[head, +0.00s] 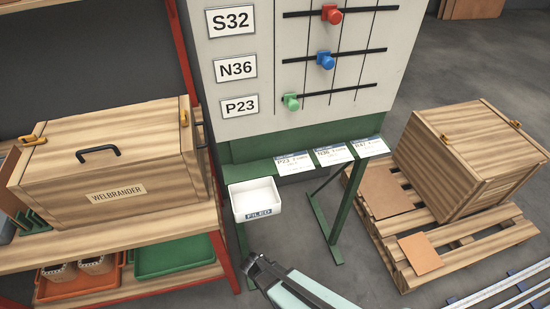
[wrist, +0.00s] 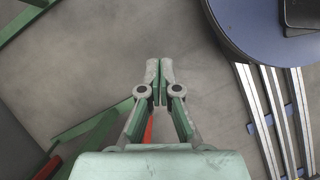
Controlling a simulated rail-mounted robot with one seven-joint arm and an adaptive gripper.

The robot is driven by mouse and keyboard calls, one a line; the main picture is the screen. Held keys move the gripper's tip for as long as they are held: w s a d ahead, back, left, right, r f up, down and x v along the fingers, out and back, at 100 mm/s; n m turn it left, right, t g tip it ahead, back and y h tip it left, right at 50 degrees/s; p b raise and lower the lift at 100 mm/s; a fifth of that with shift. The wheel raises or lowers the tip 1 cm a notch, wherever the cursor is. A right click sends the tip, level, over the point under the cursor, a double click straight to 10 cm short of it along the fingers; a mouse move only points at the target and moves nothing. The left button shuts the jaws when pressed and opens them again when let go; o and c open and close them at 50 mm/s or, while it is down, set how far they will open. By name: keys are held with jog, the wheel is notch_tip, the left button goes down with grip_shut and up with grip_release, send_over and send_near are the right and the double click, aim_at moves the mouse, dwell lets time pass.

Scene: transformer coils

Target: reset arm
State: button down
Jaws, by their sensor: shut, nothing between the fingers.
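My gripper (wrist: 160,68) points out over the grey floor in the wrist view. Its two fingers are together and nothing is between them. In the head view my gripper (head: 258,268) shows at the bottom centre, in front of and below the white FILED tray (head: 258,216). It is apart from the tray and from the green stand (head: 318,215). The tips are small and dark in that view.
A board (head: 238,112) with red, blue and green knobs stands behind the stand, which carries several labelled cards. A wooden WELBRANDER box (head: 65,183) sits on a shelf at left. A wooden crate (head: 470,150) rests on a pallet (head: 480,235) at right. Rails (wrist: 275,120) run at right.

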jog(key=s+d+r+m+g+y+p, duration=0.2)
jog(key=s+d+r+m, duration=0.2)
jog(key=d+m, duration=0.3)
jog(key=s+d+r+m+g+y+p, duration=0.3)
jog(key=s+d+r+m, duration=0.1)
jog(key=s+d+m, duration=0.3)
jog(key=shift+s+d+m+g, duration=0.25)
jog(key=shift+d+m+g, duration=0.1)
jog(key=shift+m, duration=0.75)
